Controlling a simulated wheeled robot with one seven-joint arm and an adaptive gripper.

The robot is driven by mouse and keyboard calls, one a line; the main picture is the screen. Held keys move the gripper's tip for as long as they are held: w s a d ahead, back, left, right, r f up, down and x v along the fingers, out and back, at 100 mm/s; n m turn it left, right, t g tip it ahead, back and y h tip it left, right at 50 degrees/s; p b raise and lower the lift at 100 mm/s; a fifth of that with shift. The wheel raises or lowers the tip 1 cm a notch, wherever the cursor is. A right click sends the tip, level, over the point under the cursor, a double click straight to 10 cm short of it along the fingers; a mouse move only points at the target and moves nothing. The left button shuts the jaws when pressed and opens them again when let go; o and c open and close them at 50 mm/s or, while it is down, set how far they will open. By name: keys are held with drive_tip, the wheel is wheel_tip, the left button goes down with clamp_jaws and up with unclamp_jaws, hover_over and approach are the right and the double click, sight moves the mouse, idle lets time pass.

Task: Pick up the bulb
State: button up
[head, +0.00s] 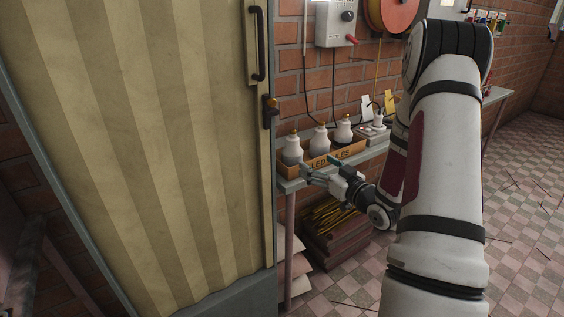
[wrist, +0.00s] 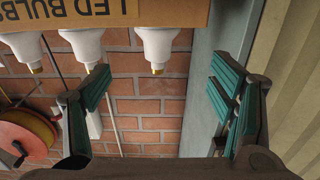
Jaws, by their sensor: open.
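Three white bulbs with brass tips stand in a row, tips up, in a cardboard box marked "LED BULBS" (head: 350,153) on a shelf. They are the left bulb (head: 293,151), the middle bulb (head: 320,141) and the right bulb (head: 343,131). My gripper (head: 320,167) is open and empty in front of the box. The wrist view is upside down: the box (wrist: 120,10) is at its top edge, and one bulb (wrist: 157,45) appears between the spread fingers of my gripper (wrist: 160,85), apart from them. The other two bulbs appear towards the left.
A yellowish folding door (head: 140,150) stands close left of the shelf (head: 291,185). A grey control box (head: 337,22) and an orange reel (head: 388,14) hang on the brick wall. Dark crates (head: 335,238) are underneath.

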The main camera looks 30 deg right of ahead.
sight(297, 148)
drive_tip(key=w, duration=0.8)
drive_tip(key=shift+a+b, duration=0.2)
drive_tip(key=shift+b, duration=0.2)
drive_tip(key=shift+w+d+r+b, duration=0.1)
drive_tip(key=shift+w+r+b, duration=0.1)
drive_tip(key=shift+w, duration=1.25)
drive_tip(key=shift+w+d+r+b, duration=0.1)
drive_tip(key=shift+w+b, duration=0.05)
drive_tip(key=shift+w, duration=1.25)
drive_tip(key=c, duration=1.2)
